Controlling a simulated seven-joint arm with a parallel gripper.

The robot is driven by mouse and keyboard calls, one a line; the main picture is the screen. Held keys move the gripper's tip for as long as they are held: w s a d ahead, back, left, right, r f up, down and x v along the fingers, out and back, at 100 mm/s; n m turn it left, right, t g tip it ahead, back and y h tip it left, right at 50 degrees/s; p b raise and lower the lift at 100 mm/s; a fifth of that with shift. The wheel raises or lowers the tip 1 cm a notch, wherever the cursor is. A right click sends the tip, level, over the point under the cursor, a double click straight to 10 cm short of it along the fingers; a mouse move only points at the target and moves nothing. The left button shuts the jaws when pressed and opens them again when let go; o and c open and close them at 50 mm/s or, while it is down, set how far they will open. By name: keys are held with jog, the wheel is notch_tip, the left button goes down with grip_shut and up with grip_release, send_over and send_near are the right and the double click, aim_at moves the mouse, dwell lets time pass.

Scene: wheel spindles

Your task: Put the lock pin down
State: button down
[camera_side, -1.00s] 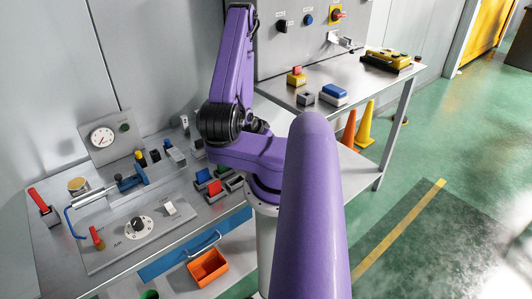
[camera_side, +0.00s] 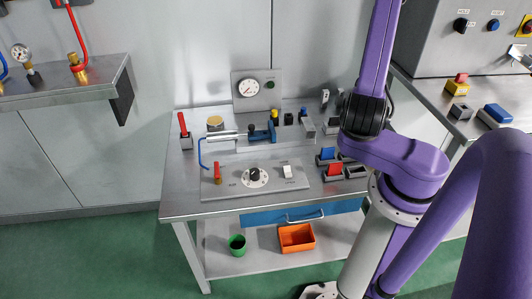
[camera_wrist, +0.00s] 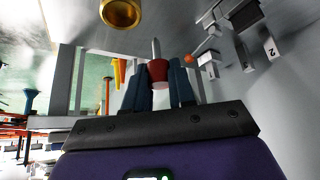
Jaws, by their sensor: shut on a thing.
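My gripper (camera_wrist: 157,70) shows in the wrist view, its two dark blue fingers shut on the lock pin (camera_wrist: 158,76). The pin has a red head between the fingers and a thin grey shaft (camera_wrist: 156,48) pointing away from the gripper. In the side view neither my gripper nor the held pin can be made out; the purple arm stands at the right. The bench (camera_side: 185,206) carries a blue clamp-like fixture (camera_side: 262,134) with a silver cylinder (camera_side: 222,136). I cannot tell whether the pin touches anything.
A gauge panel (camera_side: 257,90) stands at the bench's back. Red levers, a knob panel (camera_side: 230,188) and red (camera_side: 335,170) and blue (camera_side: 327,154) blocks in grey holders crowd the top. An orange bin (camera_side: 297,238) and green cup (camera_side: 237,246) are on the lower shelf. A brass ring (camera_wrist: 121,12) shows in the wrist view.

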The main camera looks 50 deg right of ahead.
jog(key=w+a+r+n+t, duration=0.25)
jog(key=w+a+n, duration=0.25)
jog(key=w, duration=0.4)
jog(key=w+a+r+n+t+y, duration=0.2)
jog(key=w+a+n, duration=0.25)
jog(key=a, duration=0.45)
jog(key=w+a+r+n+t+y, duration=0.1)
jog(key=w+a+n+y, duration=0.15)
jog(key=a+n, duration=0.45)
jog(key=w+a+r+n+t+y, duration=0.2)
jog(key=w+a+n, duration=0.15)
jog(key=a, duration=0.75)
jog(key=shift+d+f+n+g+y, duration=0.4)
jog(key=shift+d+f+n+y, duration=0.85)
jog(key=shift+d, duration=2.45)
jog(key=shift+d+f+n+g+y, duration=0.5)
jog(key=shift+d+n, duration=1.25)
jog(key=shift+d, duration=1.9)
jog(key=shift+w+d+f, duration=0.85)
jog(key=shift+w+f, duration=1.35)
jog(key=shift+w, duration=0.05)
jog(key=shift+w+d+f, duration=0.8)
jog(key=shift+w+f, duration=1.4)
jog(key=shift+w, duration=0.05)
jog(key=shift+w+d+f, duration=0.85)
jog(key=shift+w+f, duration=1.35)
jog(key=shift+w, duration=0.05)
